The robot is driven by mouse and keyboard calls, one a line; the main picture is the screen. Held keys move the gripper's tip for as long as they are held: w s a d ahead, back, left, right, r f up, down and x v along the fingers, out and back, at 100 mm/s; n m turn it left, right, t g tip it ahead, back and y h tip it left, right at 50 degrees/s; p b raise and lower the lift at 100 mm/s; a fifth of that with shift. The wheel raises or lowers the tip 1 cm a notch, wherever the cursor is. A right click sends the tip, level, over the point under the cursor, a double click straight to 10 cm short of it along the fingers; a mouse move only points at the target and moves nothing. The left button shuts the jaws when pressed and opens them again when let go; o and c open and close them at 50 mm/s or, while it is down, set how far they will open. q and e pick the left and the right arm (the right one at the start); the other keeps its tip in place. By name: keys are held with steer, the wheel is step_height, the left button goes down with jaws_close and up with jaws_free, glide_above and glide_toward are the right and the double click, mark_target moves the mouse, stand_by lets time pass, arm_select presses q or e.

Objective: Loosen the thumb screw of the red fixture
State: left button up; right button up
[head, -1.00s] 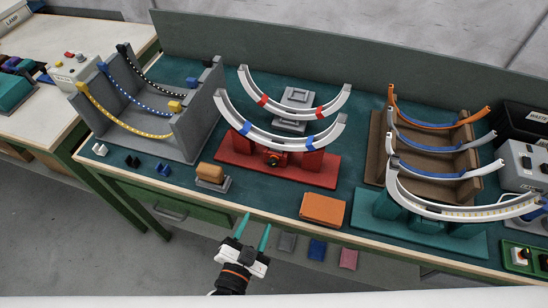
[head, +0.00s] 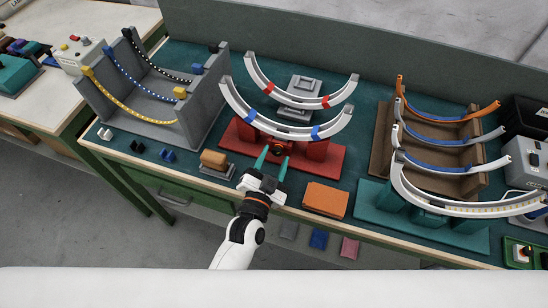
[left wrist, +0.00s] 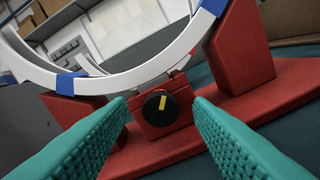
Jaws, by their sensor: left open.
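The red fixture (head: 325,158) stands on the bench and carries a white curved rail (head: 262,122) with blue clips. Its thumb screw (left wrist: 160,106) is a round black knob with a yellow mark, on the front of a small red block; in the head view the screw (head: 279,150) is small and partly behind my fingertips. My left gripper (head: 272,164) is open, its teal fingers pointing at the screw from the front. In the left wrist view the open fingers (left wrist: 160,118) lie to either side of the knob, short of it and apart from it. My right gripper is not in view.
An orange block on a grey stand (head: 214,160) is left of my gripper. A flat orange block (head: 325,199) lies to its right. A grey rack (head: 190,118), a brown rack (head: 385,137) and a teal fixture (head: 447,238) stand at the sides.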

arm_select(q)
steer(key=shift+w, duration=0.1)
steer(key=shift+c, duration=0.5)
steer(key=c, duration=0.9)
steer(key=shift+n, duration=0.3)
steer(key=n+p, duration=0.1)
steer(key=n, duration=0.1)
steer(key=shift+r+n, duration=0.1)
steer(key=shift+n, duration=0.2)
steer(key=shift+n+p, duration=0.45)
steer(key=shift+n, duration=1.75)
